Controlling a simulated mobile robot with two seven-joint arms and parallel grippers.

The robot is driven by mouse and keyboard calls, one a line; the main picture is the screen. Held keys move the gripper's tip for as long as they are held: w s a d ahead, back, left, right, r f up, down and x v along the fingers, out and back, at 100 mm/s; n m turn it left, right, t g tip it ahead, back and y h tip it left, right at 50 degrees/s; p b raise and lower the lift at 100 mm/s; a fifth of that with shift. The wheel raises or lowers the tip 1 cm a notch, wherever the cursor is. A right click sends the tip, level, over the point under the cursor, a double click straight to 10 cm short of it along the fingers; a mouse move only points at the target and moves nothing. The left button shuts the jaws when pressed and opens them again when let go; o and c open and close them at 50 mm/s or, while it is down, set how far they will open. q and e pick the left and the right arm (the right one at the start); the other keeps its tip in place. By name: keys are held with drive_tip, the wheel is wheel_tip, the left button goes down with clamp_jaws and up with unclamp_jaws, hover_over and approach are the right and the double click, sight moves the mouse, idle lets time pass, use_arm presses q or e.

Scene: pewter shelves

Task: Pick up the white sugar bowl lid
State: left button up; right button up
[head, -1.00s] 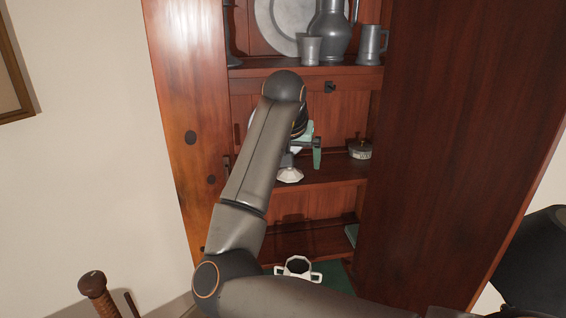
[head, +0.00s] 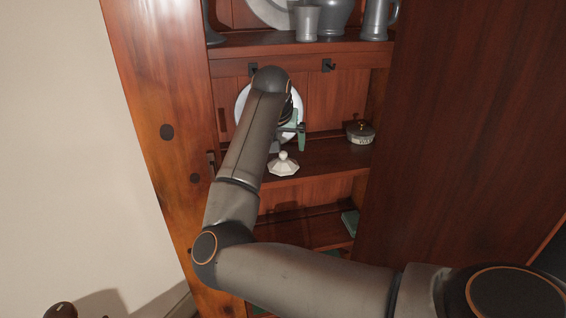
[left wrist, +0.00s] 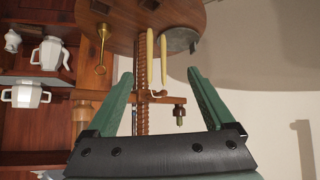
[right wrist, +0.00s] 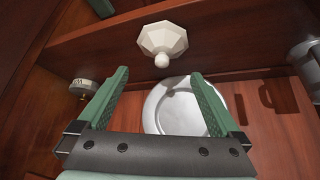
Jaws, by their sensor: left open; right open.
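The white sugar bowl lid (head: 283,165), faceted with a round knob, sits on the middle shelf near its front edge. My right gripper (head: 296,130) is above and behind it in the head view, partly hidden by my right arm. In the right wrist view the lid (right wrist: 162,40) lies beyond the open, empty fingers (right wrist: 160,75), apart from them, with its knob toward the gripper. My left gripper (left wrist: 160,73) is open and empty, away from the lid. A white two-handled bowl (left wrist: 25,96) shows at the left of the left wrist view.
A pewter plate (right wrist: 165,105) stands against the shelf back. A lidded grey pot (head: 359,132) is right of the lid. Pewter vessels (head: 335,18) fill the upper shelf. The left wrist view shows a round wooden top (left wrist: 120,25) and white teapot (left wrist: 50,53).

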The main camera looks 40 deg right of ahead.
sight(283, 152)
drive_tip(key=shift+p+x, duration=0.55)
drive_tip(key=shift+x, duration=2.6)
drive_tip(key=shift+a, duration=0.15)
drive_tip(key=shift+c, duration=0.2)
